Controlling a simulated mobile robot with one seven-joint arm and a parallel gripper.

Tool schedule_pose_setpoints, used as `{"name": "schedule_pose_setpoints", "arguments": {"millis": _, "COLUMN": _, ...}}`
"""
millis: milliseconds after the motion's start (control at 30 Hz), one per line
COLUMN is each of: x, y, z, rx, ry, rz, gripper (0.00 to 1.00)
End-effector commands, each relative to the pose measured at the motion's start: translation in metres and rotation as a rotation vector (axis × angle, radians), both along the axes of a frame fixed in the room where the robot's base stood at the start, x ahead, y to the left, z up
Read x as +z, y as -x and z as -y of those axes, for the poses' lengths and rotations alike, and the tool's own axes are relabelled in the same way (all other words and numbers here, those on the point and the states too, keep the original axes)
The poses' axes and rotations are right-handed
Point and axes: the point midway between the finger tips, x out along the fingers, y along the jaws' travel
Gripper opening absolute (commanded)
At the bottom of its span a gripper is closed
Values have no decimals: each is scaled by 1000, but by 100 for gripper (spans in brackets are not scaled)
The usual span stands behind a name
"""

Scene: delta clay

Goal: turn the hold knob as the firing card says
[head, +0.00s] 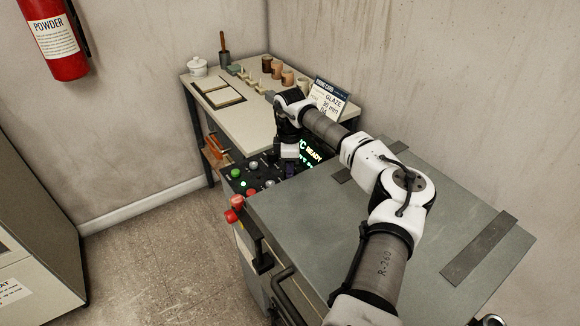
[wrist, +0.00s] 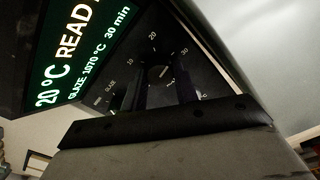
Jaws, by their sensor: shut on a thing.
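The firing card (head: 327,101) stands at the back of the table. It reads GLAZE and 30 min, with a smaller line below. My gripper (head: 289,168) is down at the dark control panel; in the wrist view its fingers (wrist: 163,90) are shut on the hold knob (wrist: 160,72). The knob is dark and partly hidden by the fingers. Marks 10, 20 and 30 run around it; I cannot tell which its pointer meets. The lit display (wrist: 75,50) reads 20 °C READY and GLAZE 1070 °C 30 min.
Green, red and grey buttons (head: 250,191) sit left of my gripper on the panel. The grey kiln lid (head: 440,215) lies under my arm. A pale table (head: 235,125) behind holds cups, a lidded pot and trays. Floor on the left is clear.

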Motion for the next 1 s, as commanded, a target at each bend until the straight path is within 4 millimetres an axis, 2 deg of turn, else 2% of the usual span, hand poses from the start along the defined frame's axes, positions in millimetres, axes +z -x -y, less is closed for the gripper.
{"name": "schedule_pose_setpoints", "arguments": {"millis": 400, "x": 1, "y": -1, "z": 1, "rx": -189, "ry": 1, "rz": 3, "gripper": 7}}
{"name": "schedule_pose_setpoints", "arguments": {"millis": 967, "x": 1, "y": -1, "z": 1, "rx": -215, "ry": 1, "rz": 3, "gripper": 7}}
{"name": "schedule_pose_setpoints", "arguments": {"millis": 1000, "x": 1, "y": -1, "z": 1, "rx": -215, "ry": 1, "rz": 3, "gripper": 35}}
